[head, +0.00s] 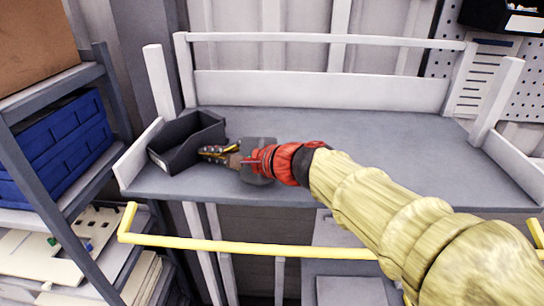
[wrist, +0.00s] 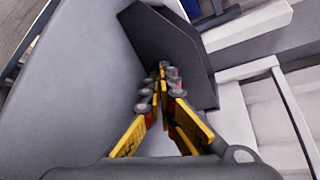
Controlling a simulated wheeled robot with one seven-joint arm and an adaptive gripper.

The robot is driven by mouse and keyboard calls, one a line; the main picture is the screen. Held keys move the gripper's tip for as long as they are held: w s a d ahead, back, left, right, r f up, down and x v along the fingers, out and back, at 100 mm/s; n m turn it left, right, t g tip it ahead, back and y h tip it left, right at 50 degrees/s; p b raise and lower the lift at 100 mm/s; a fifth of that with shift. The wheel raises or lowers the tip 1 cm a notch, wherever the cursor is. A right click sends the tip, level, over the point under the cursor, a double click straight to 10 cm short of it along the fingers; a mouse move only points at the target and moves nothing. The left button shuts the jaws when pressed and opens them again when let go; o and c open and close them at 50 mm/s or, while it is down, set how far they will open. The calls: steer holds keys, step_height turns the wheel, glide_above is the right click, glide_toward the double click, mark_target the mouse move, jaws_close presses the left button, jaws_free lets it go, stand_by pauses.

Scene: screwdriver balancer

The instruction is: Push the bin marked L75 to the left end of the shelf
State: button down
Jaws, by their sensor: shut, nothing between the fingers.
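A dark grey open-topped bin (head: 188,143) sits at the left end of the grey shelf (head: 330,140), close to the white left end board. I cannot read any mark on it from here. My gripper (head: 203,152) is at the bin's right side with its fingertips at or against the bin; the exact contact is hard to tell. In the wrist view the shut fingers (wrist: 163,75) point at the dark bin wall (wrist: 175,50), with nothing held between them.
The white left end board (head: 138,152) and a corner post bound the shelf. A rack with a blue crate (head: 55,145) stands to the left. A yellow rail (head: 240,245) runs in front. The shelf's middle and right are clear. Another black bin (head: 503,17) is at upper right.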

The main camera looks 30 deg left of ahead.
steer(key=shift+w+d+r, duration=0.35)
steer(key=shift+d+r, duration=0.2)
steer(key=shift+d, duration=0.1)
steer(key=shift+w+d+r, duration=0.35)
steer(key=shift+d+r, duration=0.15)
steer(key=shift+d, duration=0.15)
